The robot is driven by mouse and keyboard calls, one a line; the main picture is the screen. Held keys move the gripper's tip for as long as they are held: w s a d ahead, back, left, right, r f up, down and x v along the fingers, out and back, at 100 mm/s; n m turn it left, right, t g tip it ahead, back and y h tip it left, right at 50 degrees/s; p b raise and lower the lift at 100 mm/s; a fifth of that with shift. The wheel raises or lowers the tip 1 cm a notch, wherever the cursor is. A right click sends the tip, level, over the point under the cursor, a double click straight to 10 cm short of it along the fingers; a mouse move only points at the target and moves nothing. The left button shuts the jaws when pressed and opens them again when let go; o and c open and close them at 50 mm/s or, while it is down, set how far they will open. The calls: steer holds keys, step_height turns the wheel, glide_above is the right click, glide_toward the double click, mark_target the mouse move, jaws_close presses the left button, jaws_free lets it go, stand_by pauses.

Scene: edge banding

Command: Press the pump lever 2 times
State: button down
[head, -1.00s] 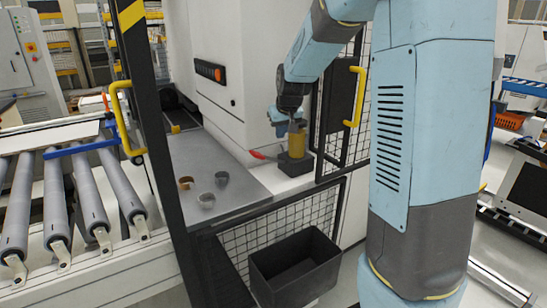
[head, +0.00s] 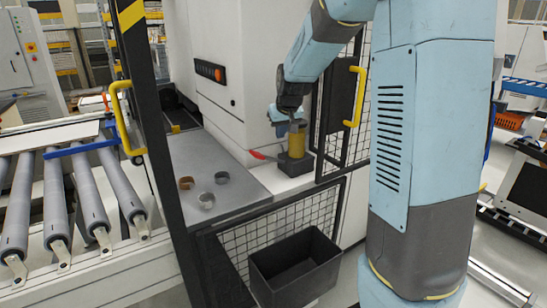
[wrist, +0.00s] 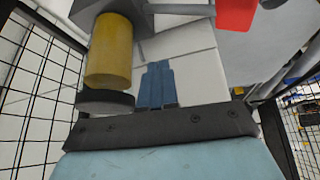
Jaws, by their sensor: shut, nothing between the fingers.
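The pump has a yellow cylinder (head: 297,141) upright on a dark base (head: 295,166) at the end of the white ledge. Its lever has a red grip (head: 260,155) that sticks out to the left. In the wrist view, the cylinder (wrist: 115,50) is at upper left and the red grip (wrist: 237,14) on a grey rod is at the top right, cut by the edge. My gripper (wrist: 158,66) shows its blue fingers shut together and empty, with a visible gap to the red grip. In the head view my wrist is above the pump and the fingertips are hard to make out.
A grey table (head: 218,173) left of the pump holds several small rings. A mesh fence (head: 262,243) and a black bin (head: 294,269) stand in front. A door with a yellow handle (head: 355,97) is right of the pump. The roller conveyor (head: 92,205) is at left.

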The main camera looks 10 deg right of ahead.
stand_by(0.5)
steer(key=s+r, duration=0.4)
steer(key=s, duration=0.5)
steer(key=s+r, duration=0.4)
steer(key=s, duration=0.5)
steer(key=s+m, duration=0.1)
steer(key=s, duration=1.7)
steer(key=shift+s+d+f, duration=0.25)
steer(key=shift+s+d, duration=0.05)
steer(key=shift+d, duration=0.15)
steer(key=shift+s, duration=0.15)
